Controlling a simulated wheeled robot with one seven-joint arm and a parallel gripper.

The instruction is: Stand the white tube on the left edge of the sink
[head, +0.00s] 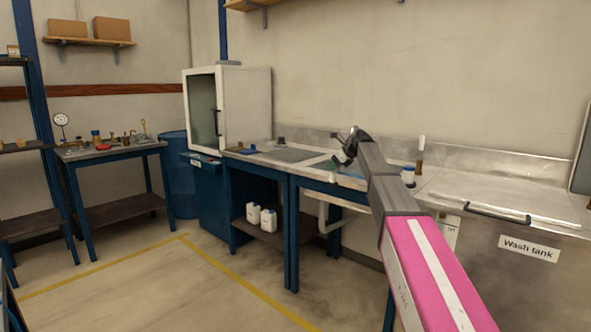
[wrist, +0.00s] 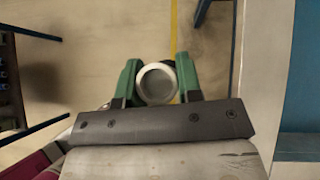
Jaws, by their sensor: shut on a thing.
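My gripper (wrist: 157,82) has green fingers and is shut on the white tube (wrist: 141,86), which shows end-on as a round ring between them in the wrist view. In the head view my gripper (head: 347,144) is a dark shape at the end of my arm, in front of the bench; the tube cannot be made out there. The sink (head: 352,172) is a bluish recess in the bench, partly covered by my arm. In the wrist view a pale bench edge (wrist: 262,70) runs along the right, with a blue-green area beyond it. Floor shows below the tube.
A wash tank (head: 528,248) with a handled lid stands right of the sink. A small blue-capped container (head: 408,177) and a white-topped brown item (head: 420,152) stand behind my arm. A white cabinet (head: 258,105) stands left. Open floor (head: 150,285) lies in front.

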